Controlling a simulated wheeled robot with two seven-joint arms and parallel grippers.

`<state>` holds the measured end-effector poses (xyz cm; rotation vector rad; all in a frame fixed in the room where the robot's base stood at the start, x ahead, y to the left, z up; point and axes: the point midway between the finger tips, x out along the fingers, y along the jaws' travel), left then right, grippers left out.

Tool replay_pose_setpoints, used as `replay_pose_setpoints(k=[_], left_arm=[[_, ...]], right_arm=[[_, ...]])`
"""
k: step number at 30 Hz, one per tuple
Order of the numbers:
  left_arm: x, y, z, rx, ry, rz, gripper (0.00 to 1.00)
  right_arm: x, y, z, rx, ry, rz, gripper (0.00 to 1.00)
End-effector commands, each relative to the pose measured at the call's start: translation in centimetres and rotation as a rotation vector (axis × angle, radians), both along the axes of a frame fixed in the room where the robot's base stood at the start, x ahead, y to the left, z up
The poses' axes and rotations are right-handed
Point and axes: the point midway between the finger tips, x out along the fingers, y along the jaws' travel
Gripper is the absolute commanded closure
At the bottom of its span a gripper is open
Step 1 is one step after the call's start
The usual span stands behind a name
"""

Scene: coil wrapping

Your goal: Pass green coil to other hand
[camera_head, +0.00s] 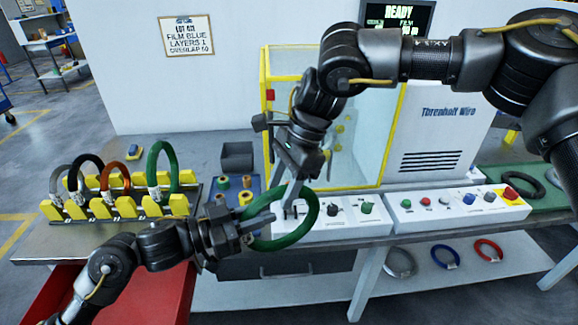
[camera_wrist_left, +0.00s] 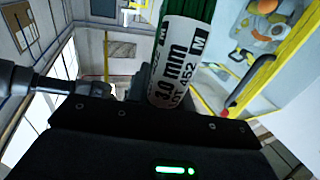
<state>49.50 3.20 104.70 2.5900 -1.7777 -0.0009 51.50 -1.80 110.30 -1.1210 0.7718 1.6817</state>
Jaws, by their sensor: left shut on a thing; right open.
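A green coil (camera_head: 280,243) hangs in the air in front of the bench, held by my left gripper (camera_head: 258,228) at its left side. In the left wrist view, the green coil (camera_wrist_left: 190,8) carries a white label (camera_wrist_left: 182,55) reading 3.0 mm, at the jaws. My right gripper (camera_head: 293,178) is open just above the coil's upper part, pointing down. One finger overlaps the coil's outline in the head view; I cannot tell whether it touches. A second green coil (camera_head: 153,155) stands in the yellow rack.
The rack (camera_head: 125,210) also holds grey, black and orange coils. A glass cabinet with a yellow frame (camera_head: 263,92) and control panels (camera_head: 455,205) stand behind the grippers. A blue tray with spools (camera_head: 230,187) lies left of them. Several coils lie on the lower shelf (camera_head: 330,290).

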Motion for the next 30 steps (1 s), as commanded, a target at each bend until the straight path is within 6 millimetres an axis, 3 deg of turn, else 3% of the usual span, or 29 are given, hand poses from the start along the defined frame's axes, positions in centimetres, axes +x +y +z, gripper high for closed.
replay_pose_setpoints(k=[6, 14, 25, 30], left_arm=[[0.02, 0.0, 0.21, -0.004, -0.004, 0.0, 1.0], [0.02, 0.01, 0.21, -0.004, -0.004, 0.0, 1.0], [0.01, 0.01, 0.2, -0.004, -0.004, 0.0, 1.0], [0.0, 0.01, 0.2, -0.004, -0.004, 0.0, 1.0]], right_arm=[[-0.23, 0.45, -1.19, 0.0, 0.001, -0.001, 0.52], [-0.22, 0.48, -1.27, 0.0, 0.0, -0.001, 0.52], [-0.2, 0.48, -1.25, 0.0, 0.0, -0.001, 0.99], [-0.18, 0.47, -1.24, 0.0, -0.001, -0.001, 1.0]])
